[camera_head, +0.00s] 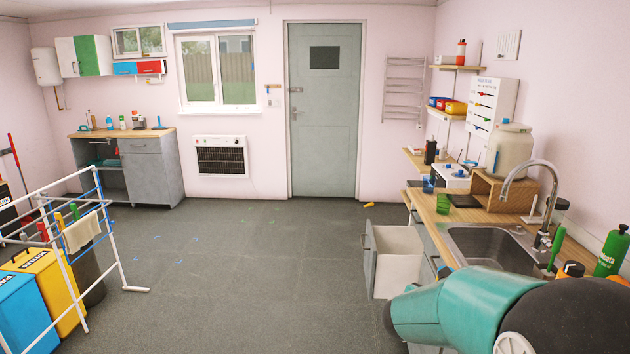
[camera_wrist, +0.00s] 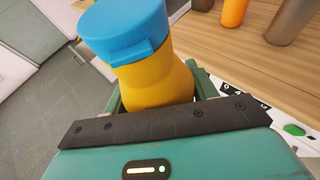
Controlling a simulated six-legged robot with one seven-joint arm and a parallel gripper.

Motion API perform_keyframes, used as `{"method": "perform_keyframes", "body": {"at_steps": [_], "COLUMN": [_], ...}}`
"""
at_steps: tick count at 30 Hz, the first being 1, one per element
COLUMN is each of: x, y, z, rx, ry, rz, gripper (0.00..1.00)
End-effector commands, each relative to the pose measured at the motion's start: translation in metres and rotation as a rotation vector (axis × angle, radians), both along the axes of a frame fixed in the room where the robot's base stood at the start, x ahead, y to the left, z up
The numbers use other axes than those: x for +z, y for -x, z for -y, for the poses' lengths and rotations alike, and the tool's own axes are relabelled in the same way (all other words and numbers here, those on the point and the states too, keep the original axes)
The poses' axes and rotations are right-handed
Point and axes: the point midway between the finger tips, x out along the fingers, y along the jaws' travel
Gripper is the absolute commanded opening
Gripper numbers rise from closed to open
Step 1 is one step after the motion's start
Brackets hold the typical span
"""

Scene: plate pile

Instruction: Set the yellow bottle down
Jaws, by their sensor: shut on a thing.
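In the wrist view, the yellow bottle (camera_wrist: 152,82) with a blue cap (camera_wrist: 127,30) is held between the jaws of my gripper (camera_wrist: 155,97). My gripper is shut on its lower part. The bottle appears tilted in this view, its cap towards the upper left. A wooden counter top (camera_wrist: 225,50) lies beyond the bottle to the right. I cannot tell whether the bottle touches it. In the head view, my teal arm reaches in at the lower right, and neither the gripper nor the held bottle can be made out there.
An orange bottle (camera_wrist: 234,12) and a brown-grey container (camera_wrist: 290,20) stand on the counter in the wrist view. The head view shows a sink (camera_head: 492,247) with a tap (camera_head: 540,200), a green bottle (camera_head: 611,252) and an open drawer (camera_head: 395,262). The middle floor is clear.

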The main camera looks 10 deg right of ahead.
Motion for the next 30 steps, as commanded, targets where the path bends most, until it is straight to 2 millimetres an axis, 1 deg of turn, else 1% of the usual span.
{"method": "perform_keyframes", "body": {"at_steps": [1, 2, 3, 5, 6, 9, 12, 15, 17, 21, 30], "x": [-0.010, -0.015, -0.022, -0.033, -0.041, -0.056, -0.067, -0.074, -0.075, -0.075, -0.075], "y": [-0.006, -0.009, -0.013, -0.017, -0.017, -0.017, -0.013, -0.010, -0.009, -0.009, -0.009], "z": [-0.025, -0.038, -0.058, -0.086, -0.105, -0.146, -0.175, -0.193, -0.198, -0.201, -0.199], "rx": [0.076, 0.121, 0.181, 0.268, 0.324, 0.446, 0.535, 0.587, 0.602, 0.610, 0.607], "ry": [0.001, 0.000, -0.001, -0.001, -0.001, -0.001, -0.001, -0.001, 0.001, 0.001, 0.002], "rz": [-0.004, -0.005, -0.004, -0.003, -0.004, -0.003, 0.000, 0.000, 0.002, 0.004, 0.004], "gripper": [0.18, 0.18, 0.18, 0.18, 0.18, 0.18, 0.18, 0.18, 0.18, 0.18, 0.18]}}
